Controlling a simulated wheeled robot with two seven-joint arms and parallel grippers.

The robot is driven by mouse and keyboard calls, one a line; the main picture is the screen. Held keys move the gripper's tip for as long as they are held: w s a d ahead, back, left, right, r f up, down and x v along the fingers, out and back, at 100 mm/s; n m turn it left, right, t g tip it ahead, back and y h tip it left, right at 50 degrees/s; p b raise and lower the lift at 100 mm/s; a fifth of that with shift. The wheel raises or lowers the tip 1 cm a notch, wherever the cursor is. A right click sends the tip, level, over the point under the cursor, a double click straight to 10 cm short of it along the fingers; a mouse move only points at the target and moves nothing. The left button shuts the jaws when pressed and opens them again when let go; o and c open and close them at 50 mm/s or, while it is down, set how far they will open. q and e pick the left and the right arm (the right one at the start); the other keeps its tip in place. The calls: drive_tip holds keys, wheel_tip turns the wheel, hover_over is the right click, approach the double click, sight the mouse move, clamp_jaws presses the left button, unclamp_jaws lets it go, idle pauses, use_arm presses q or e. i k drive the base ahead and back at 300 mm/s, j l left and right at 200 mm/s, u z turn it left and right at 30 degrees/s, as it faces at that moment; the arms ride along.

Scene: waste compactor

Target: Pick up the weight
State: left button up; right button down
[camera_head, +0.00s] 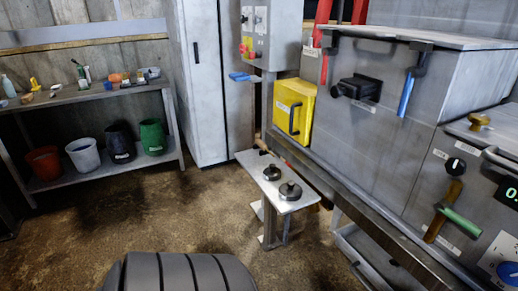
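Two dark round weights with knobs stand on a small metal bench (268,188) in the middle of the head view. The nearer weight (290,191) is larger and sits at the bench's near end. The smaller weight (271,173) sits just behind it. Both rest on the bench top, apart from each other. Neither of my grippers shows in the head view.
The grey machine (365,130) stands right of the bench, with a yellow box (293,110) at its far end. A tall white cabinet (205,85) is behind. A shelf (75,97) holds buckets and small items at left. The floor (180,215) between is clear.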

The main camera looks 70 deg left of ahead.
sight(271, 173)
drive_tip(key=k+j+u, duration=0.1)
drive_tip(key=j, duration=0.25)
drive_tip(key=k+j+u, duration=0.1)
drive_tip(key=k+j, duration=0.15)
drive_tip(key=j, duration=0.15)
drive_tip(key=k+j+u, duration=0.15)
drive_tip(key=j, duration=0.25)
drive_tip(key=k+j+u, duration=0.1)
drive_tip(key=j, duration=0.3)
drive_tip(key=k+j+u, duration=0.1)
drive_tip(key=j, duration=0.35)
drive_tip(key=k+j+u, duration=0.1)
drive_tip(key=j, duration=0.3)
drive_tip(key=k+j+u, duration=0.1)
drive_tip(key=j, duration=0.35)
